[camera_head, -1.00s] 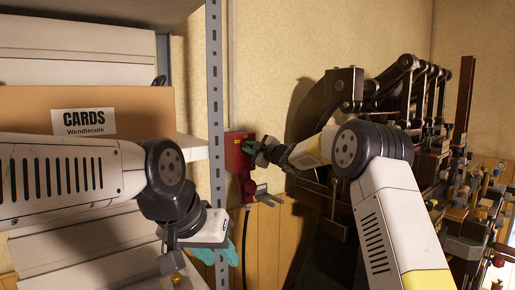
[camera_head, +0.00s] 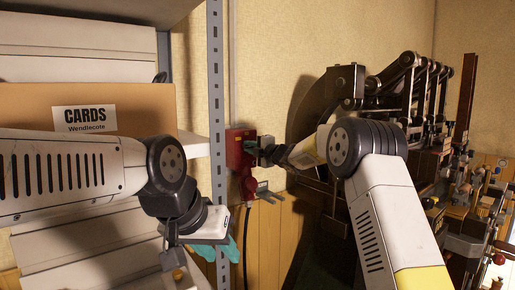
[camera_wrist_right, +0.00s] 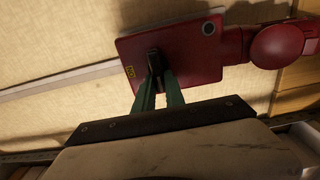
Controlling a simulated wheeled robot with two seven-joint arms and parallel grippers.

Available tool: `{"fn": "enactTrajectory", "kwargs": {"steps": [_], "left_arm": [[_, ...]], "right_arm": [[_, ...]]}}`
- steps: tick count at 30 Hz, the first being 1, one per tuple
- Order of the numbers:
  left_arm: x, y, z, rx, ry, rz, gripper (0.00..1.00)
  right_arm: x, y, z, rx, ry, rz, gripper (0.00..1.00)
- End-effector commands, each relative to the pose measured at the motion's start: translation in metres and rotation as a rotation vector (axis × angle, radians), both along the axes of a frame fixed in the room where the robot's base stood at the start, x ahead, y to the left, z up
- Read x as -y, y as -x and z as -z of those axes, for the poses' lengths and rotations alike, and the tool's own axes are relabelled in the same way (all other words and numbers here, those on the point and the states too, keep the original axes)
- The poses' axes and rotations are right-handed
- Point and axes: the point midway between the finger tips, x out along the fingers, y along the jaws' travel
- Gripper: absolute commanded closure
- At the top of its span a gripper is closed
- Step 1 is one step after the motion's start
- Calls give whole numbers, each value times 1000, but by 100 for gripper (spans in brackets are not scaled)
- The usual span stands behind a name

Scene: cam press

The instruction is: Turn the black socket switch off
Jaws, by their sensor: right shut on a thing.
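The red socket box (camera_head: 236,155) is on the wall just right of the grey metal post, with a round red socket part (camera_head: 247,188) below. In the right wrist view the red box (camera_wrist_right: 190,58) fills the upper middle, and the black switch (camera_wrist_right: 154,59) stands out from its face. My right gripper (camera_wrist_right: 158,76) has its green fingers closed on the switch from both sides. In the head view my right gripper (camera_head: 250,148) is at the box, and its fingers hide the switch.
A shelf with a cardboard box (camera_head: 85,112) labelled CARDS stands at the left, edged by the grey metal post (camera_head: 216,100). A dark press machine (camera_head: 340,90) is close to the right arm. A cluttered bench (camera_head: 465,205) is at the far right.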

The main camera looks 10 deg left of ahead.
Motion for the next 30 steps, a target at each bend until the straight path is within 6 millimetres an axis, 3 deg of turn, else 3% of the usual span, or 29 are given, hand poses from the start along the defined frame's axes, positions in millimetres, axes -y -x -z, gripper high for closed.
{"fn": "enactTrajectory", "kwargs": {"steps": [14,15,17,30], "left_arm": [[0,0,0,0,0,0,64],[0,0,0,0,0,0,64],[0,0,0,0,0,0,64],[0,0,0,0,0,0,64]], "right_arm": [[0,0,3,6,11,0,100],[0,0,3,6,11,0,78],[0,0,3,6,11,0,66],[7,6,0,8,8,1,64]]}}
